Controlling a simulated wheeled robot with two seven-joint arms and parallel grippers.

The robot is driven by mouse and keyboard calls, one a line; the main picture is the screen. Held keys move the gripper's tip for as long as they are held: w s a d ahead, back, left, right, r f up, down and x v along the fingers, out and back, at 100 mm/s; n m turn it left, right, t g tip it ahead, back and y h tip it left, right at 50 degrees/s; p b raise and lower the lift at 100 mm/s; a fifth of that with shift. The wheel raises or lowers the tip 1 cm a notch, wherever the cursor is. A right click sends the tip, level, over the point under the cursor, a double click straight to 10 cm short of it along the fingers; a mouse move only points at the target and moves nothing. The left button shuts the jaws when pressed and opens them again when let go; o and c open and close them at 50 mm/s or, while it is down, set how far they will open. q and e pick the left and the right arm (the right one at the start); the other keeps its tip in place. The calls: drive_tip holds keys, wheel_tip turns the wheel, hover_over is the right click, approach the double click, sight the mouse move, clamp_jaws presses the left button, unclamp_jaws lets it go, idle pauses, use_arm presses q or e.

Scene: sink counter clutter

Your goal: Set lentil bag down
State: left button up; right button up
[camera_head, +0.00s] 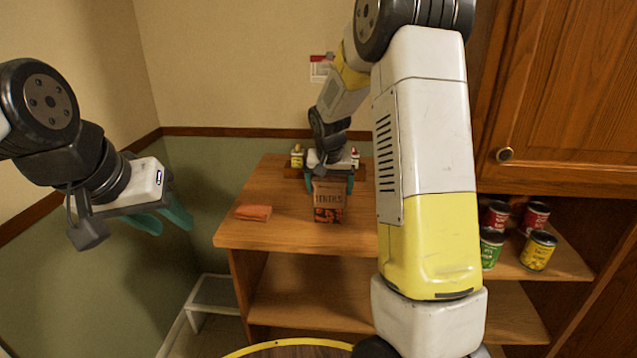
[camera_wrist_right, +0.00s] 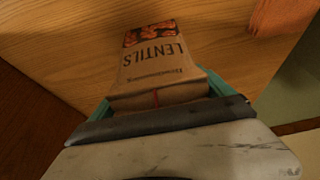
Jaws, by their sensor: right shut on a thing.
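The lentil bag (camera_head: 329,202) is a brown paper bag with dark lettering and a red-orange picture. It is upright at the wooden counter's top (camera_head: 285,225), toward the front edge. My right gripper (camera_head: 331,176) is above it and shut on its top. In the right wrist view the bag (camera_wrist_right: 158,65) shows between the teal fingers, with the wood behind it. I cannot tell for sure whether its base touches the wood. My left gripper (camera_head: 163,219) hangs in the air left of the counter, with its teal fingers apart and nothing between them.
An orange folded cloth (camera_head: 254,212) lies left of the bag. Small bottles (camera_head: 297,156) stand in a tray behind it. Several cans (camera_head: 538,250) stand at the right, beyond my right arm. A light step stool (camera_head: 212,294) is on the floor. The counter between cloth and bag is clear.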

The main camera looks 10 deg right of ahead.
drive_tip(key=o, duration=1.7)
drive_tip(key=shift+o, duration=0.2)
